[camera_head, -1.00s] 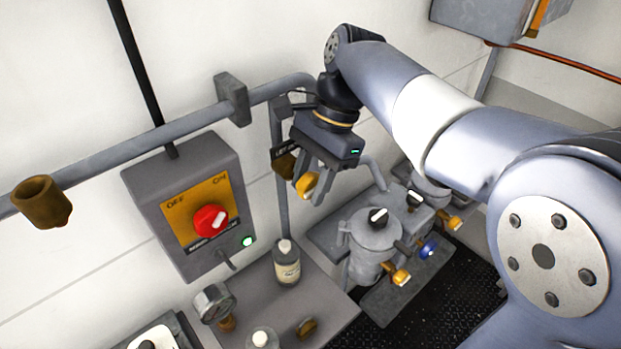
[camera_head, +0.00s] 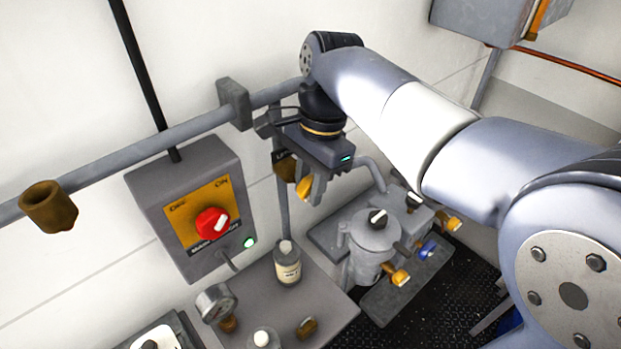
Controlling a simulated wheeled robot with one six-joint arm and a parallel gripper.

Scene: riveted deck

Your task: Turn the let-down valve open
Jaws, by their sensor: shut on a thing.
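The let-down valve shows as a brass-yellow handle (camera_head: 304,188) on a brass body (camera_head: 285,166) on the vertical pipe by the wall. A dark label above the body is mostly hidden by my gripper. My gripper (camera_head: 308,190) points down at the valve and is shut on the yellow handle, with its grey fingers to either side. The handle's exact angle is hard to tell at this size.
A grey switch box (camera_head: 190,210) with a red knob (camera_head: 212,221) hangs at left. Below are a bottle (camera_head: 287,264) and a gauge (camera_head: 216,303) on a bench. Grey pots with taps (camera_head: 375,240) stand to the right, close under my gripper. A horizontal pipe (camera_head: 150,142) runs along the wall.

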